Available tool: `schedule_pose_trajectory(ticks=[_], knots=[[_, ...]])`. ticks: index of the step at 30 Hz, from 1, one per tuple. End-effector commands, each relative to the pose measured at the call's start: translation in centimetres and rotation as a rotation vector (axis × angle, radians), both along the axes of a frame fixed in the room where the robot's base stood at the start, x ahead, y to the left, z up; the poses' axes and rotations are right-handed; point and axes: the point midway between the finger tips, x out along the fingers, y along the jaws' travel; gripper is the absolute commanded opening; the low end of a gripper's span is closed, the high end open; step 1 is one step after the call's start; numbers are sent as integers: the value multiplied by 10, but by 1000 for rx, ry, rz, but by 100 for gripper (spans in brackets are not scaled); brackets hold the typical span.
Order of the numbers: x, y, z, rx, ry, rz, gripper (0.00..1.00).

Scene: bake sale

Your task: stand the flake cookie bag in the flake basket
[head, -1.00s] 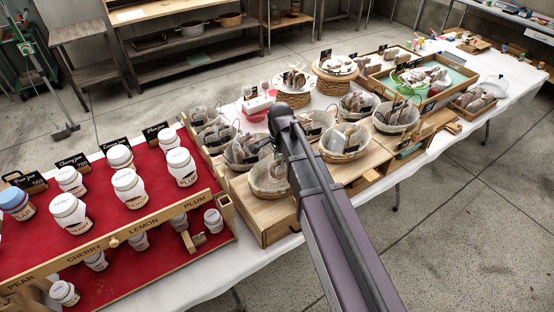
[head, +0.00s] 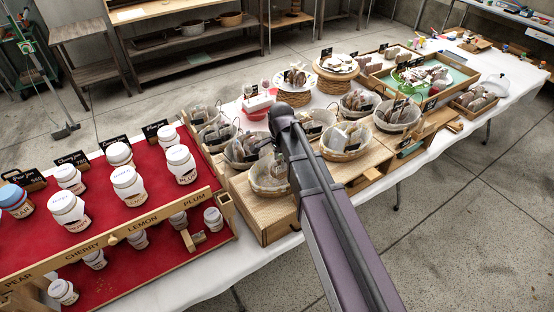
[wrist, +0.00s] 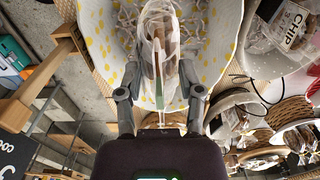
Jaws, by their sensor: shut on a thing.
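My gripper (wrist: 160,78) is shut on a clear cookie bag (wrist: 160,40) in the wrist view, with one finger on each side of it. The bag is wrinkled, with brownish contents and a strip down its middle. I cannot read a flake label on bag or basket, nor tell whether the bag touches the basket. In the head view my arm hides most of the gripper among the lined baskets (head: 268,190).
A bag labelled CHIP (wrist: 290,22) lies at the right in the wrist view. Several lined baskets (head: 345,155) crowd the wooden stand. A red jam display (head: 150,205) stands at the left, and a tray (head: 372,80) with a green mat at the back right.

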Motion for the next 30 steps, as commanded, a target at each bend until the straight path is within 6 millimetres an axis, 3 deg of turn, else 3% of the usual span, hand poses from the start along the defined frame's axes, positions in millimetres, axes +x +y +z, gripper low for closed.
schedule_pose_trajectory(ticks=[25, 26, 30], knots=[[0, -1, -9, 0, 0, -1, 25], [0, -1, -9, 0, 0, -1, 51], [0, -1, -9, 0, 0, -2, 88]])
